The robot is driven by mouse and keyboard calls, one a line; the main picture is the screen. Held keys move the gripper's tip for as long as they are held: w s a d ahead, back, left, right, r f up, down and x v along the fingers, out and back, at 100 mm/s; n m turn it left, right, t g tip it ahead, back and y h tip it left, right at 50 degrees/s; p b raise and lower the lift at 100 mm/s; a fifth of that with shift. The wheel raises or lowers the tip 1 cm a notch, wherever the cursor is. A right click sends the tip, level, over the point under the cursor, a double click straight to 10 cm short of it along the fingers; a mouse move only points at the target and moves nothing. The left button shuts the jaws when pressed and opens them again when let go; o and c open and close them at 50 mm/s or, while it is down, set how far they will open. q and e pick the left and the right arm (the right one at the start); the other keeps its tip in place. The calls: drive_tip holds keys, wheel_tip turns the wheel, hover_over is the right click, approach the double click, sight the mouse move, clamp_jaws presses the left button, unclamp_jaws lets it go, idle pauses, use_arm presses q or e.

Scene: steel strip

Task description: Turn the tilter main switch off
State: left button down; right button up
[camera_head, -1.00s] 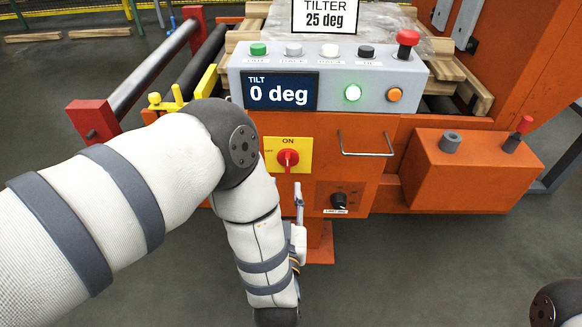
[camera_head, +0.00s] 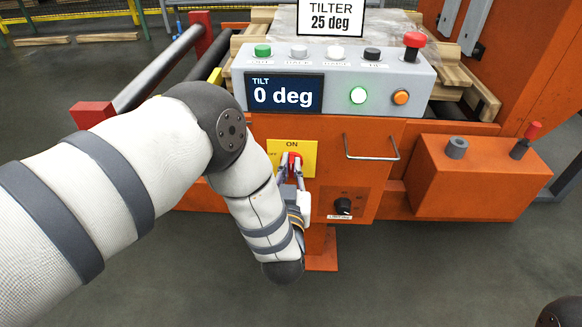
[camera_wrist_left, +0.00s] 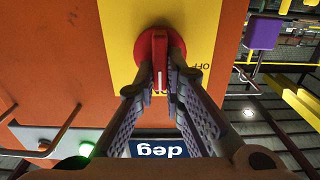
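The tilter main switch is a red rotary knob (camera_head: 295,159) on a yellow plate (camera_head: 309,150) marked ON at the top, on the orange front panel. The left wrist view is upside down; there the red knob (camera_wrist_left: 160,58) stands upright in line with the plate, its white mark toward the ON side. An OFF label sits to one side. My left gripper (camera_head: 290,172) is at the knob, its two fingers on either side of the handle. In the wrist view the fingers (camera_wrist_left: 160,84) are apart, with slim gaps beside the handle. My right gripper is out of view.
A metal handle (camera_head: 371,156) and a black selector knob (camera_head: 343,206) are to the right. An orange box (camera_head: 475,180) juts out further right.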

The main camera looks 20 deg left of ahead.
use_arm(q)
drive_tip(key=n+p, duration=0.1)
drive_tip(key=n, duration=0.5)
drive_tip(key=f+n+p, duration=0.1)
drive_tip(key=n, duration=0.5)
drive_tip(key=a+n+p, duration=0.1)
drive_tip(key=n, duration=0.4)
drive_tip(key=shift+s+f+n, duration=0.2)
drive_tip(key=shift+s+n, duration=0.05)
drive_tip(key=shift+n, duration=0.15)
idle(0.5)
drive_tip(key=c, duration=1.7)
unclamp_jaws()
